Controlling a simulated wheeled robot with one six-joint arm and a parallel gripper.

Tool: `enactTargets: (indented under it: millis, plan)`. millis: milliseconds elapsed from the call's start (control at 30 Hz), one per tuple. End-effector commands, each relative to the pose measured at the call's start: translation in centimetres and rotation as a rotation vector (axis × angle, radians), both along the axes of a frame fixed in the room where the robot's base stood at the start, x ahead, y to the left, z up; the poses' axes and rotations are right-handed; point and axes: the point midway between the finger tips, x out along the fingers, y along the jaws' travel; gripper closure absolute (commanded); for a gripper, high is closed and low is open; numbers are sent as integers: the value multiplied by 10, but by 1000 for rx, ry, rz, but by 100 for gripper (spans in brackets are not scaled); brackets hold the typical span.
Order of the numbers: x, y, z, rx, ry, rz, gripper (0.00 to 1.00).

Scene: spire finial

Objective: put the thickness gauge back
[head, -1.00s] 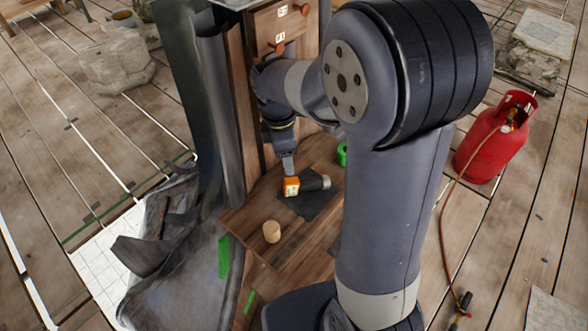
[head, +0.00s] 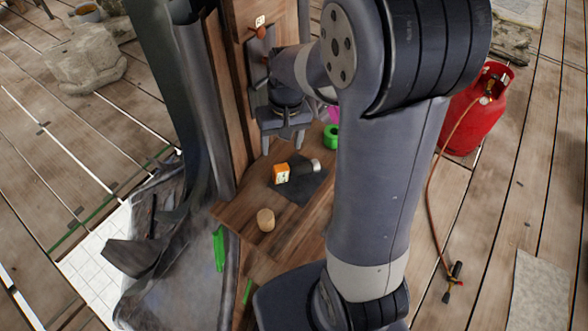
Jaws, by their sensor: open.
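What looks like the thickness gauge (head: 283,173), with an orange face and a dark body ending in a grey tip, lies on a dark mat (head: 297,191) on the wooden shelf. My gripper (head: 282,146) is open, its two fingers pointing down and spread apart. It is just behind and above the gauge in the picture, apart from it and empty. My arm hides the right part of the shelf.
A small wooden cylinder (head: 266,220) stands at the shelf's front left. A green roll (head: 331,137) and a magenta thing (head: 333,114) sit at the back, beside my arm. Wooden drawers with a knob (head: 262,32) rise behind. A red gas cylinder (head: 474,112) with a hose stands at right.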

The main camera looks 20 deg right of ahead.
Motion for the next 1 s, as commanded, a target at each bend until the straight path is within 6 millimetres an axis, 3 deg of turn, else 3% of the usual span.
enactTargets:
  millis: [600, 1000]
  plan:
    - [0, 1, -70, 0, 2, 3, 38]
    - [0, 2, -78, 0, -1, 3, 41]
